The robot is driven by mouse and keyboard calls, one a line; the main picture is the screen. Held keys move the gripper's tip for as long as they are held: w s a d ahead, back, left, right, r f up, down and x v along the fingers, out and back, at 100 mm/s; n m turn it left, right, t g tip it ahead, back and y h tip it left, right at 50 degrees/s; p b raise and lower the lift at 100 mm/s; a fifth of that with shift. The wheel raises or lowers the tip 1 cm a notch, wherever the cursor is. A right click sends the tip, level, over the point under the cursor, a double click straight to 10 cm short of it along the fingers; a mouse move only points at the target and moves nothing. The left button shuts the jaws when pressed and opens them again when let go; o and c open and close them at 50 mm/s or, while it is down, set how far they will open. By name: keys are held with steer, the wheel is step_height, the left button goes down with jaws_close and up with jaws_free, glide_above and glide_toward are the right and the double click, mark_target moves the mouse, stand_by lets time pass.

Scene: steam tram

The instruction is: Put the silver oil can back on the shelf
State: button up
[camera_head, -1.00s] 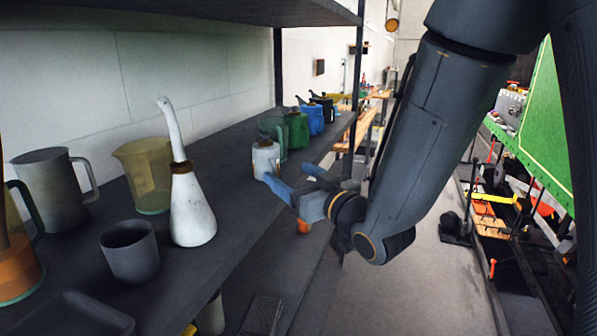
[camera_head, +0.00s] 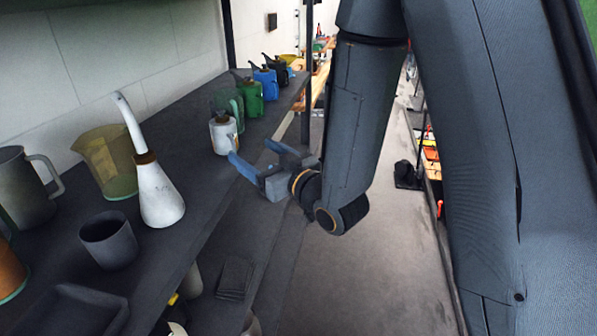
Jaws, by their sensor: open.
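A small silver-white can (camera_head: 224,135) with a brownish top stands upright on the dark shelf (camera_head: 190,119), close to its front edge. It is probably the silver oil can. My gripper (camera_head: 252,157) is open, with its two blue fingers pointing left toward the shelf edge. The nearer finger's tip is close to the can's lower right side in the picture; I cannot tell whether they touch. Nothing shows between the fingers. A larger white oil can (camera_head: 160,194) with a long spout stands upright nearer on the same shelf.
Green (camera_head: 252,98), blue (camera_head: 267,82) and dark cans stand farther back. A yellow translucent jug (camera_head: 106,165), grey pitcher (camera_head: 24,190), dark cup (camera_head: 108,240) and dark tray (camera_head: 72,312) are nearer. The floor (camera_head: 345,265) right of the shelf is mostly clear.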

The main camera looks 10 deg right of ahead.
steer(key=d+f+m+g+h, duration=0.2)
steer(key=d+f+h, duration=0.15)
steer(key=d, duration=0.35)
steer(key=d+f+m+g+h, duration=0.2)
steer(key=d+f+g+h, duration=0.1)
steer(key=d+h, duration=0.25)
steer(key=s+d+f+m+g, duration=0.1)
steer(key=s+d+g, duration=0.2)
steer(key=s, duration=0.5)
steer(key=s+d+m+g+h, duration=0.1)
steer(key=s+d+g, duration=0.3)
steer(key=s, duration=0.4)
steer(key=shift+d+f+m+h, duration=0.35)
steer(key=shift+d+m, duration=0.25)
steer(key=shift+d, duration=0.3)
steer(key=shift+s+f, duration=0.1)
step_height(320, 180, down, 10)
steer(key=g+b, duration=0.1)
steer(key=b, duration=0.8)
steer(key=shift+f, duration=0.15)
